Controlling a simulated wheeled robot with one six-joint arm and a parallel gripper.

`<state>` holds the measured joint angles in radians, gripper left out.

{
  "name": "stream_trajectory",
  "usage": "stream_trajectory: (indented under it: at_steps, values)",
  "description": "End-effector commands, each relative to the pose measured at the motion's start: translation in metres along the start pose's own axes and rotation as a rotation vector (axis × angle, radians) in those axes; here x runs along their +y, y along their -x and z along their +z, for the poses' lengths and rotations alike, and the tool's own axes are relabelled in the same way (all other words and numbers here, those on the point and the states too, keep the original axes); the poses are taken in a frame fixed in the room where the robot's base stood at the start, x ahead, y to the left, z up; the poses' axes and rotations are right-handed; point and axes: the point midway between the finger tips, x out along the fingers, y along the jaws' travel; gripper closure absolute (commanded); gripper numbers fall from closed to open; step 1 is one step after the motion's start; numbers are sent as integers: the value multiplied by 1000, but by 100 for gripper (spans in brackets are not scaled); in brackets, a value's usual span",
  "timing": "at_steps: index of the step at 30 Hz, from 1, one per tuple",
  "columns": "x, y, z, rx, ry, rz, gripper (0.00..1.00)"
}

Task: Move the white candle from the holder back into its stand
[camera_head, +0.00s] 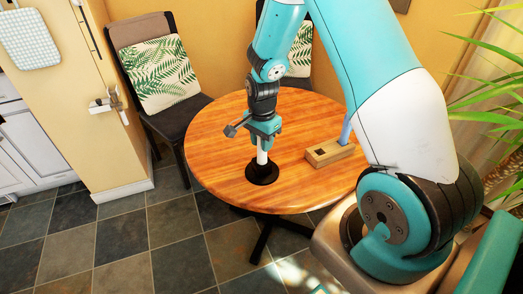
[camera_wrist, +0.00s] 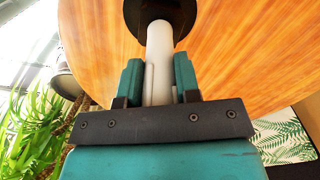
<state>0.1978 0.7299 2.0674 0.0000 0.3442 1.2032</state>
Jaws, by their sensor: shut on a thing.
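The white candle (camera_head: 262,157) is upright between the fingers of my gripper (camera_head: 263,138), which is shut on it and points down. In the wrist view the candle (camera_wrist: 160,42) runs from between the fingertips of the gripper (camera_wrist: 158,76) to a dark round stand (camera_wrist: 188,12). In the head view the candle's lower end is over the black stand (camera_head: 262,179) on the table. I cannot tell whether it is seated or just above. The wooden holder (camera_head: 318,158) lies to the right, with a dark empty hole at its near end.
A blue candle (camera_head: 346,131) stands at the holder's far end, partly behind my arm. The round wooden table (camera_head: 215,150) is otherwise clear on the left. Chairs with leaf-print cushions (camera_head: 158,75) stand behind it. A plant (camera_head: 495,120) is at the right.

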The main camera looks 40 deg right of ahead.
Motion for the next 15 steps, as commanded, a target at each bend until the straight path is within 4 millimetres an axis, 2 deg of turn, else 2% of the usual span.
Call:
stream_trajectory:
  at_steps: [15]
  values:
    - [0, 24, 0, 0, 0, 0, 92]
